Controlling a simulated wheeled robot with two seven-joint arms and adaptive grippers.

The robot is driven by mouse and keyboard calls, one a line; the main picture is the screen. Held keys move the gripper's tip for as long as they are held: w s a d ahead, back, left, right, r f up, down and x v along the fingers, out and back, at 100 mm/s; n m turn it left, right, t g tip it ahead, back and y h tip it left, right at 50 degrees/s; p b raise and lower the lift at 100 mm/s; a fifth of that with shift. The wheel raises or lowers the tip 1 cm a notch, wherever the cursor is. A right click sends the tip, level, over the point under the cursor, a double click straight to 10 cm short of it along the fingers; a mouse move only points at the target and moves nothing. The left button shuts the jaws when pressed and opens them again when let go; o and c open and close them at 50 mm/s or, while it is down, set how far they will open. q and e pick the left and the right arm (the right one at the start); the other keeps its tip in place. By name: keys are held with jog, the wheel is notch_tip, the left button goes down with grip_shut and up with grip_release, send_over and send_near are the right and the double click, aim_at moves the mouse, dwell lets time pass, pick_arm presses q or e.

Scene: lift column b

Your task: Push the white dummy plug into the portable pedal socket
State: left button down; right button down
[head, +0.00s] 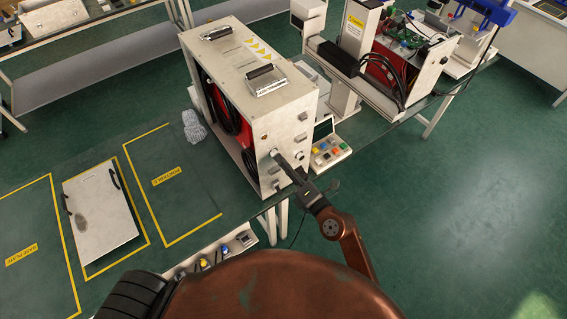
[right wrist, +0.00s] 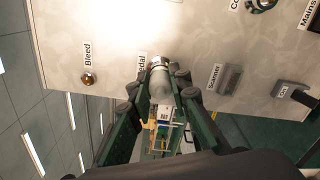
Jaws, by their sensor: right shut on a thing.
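The white dummy plug (right wrist: 160,84) is between the fingers of my right gripper (right wrist: 163,98) in the right wrist view. Its front end meets a metal ring, the portable pedal socket (right wrist: 157,62), on the pale panel beside a partly hidden "Pedal" label. I cannot tell how deep the plug sits. In the head view my right gripper (head: 281,159) reaches the near side face of the white cabinet (head: 262,118); the plug is a tiny pale spot at its tip. My left gripper is not in view.
Near the socket are the "Bleed" fitting (right wrist: 88,79), the "Scanner" connector (right wrist: 229,79) and another connector (right wrist: 292,91). A button box (head: 330,151) stands right of the cabinet.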

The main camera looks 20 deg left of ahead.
jog(key=shift+a, duration=0.15)
jog(key=c, duration=1.7)
grip_release()
jog(key=shift+w, duration=0.1)
jog(key=v, duration=1.2)
jog(key=shift+f, duration=0.1)
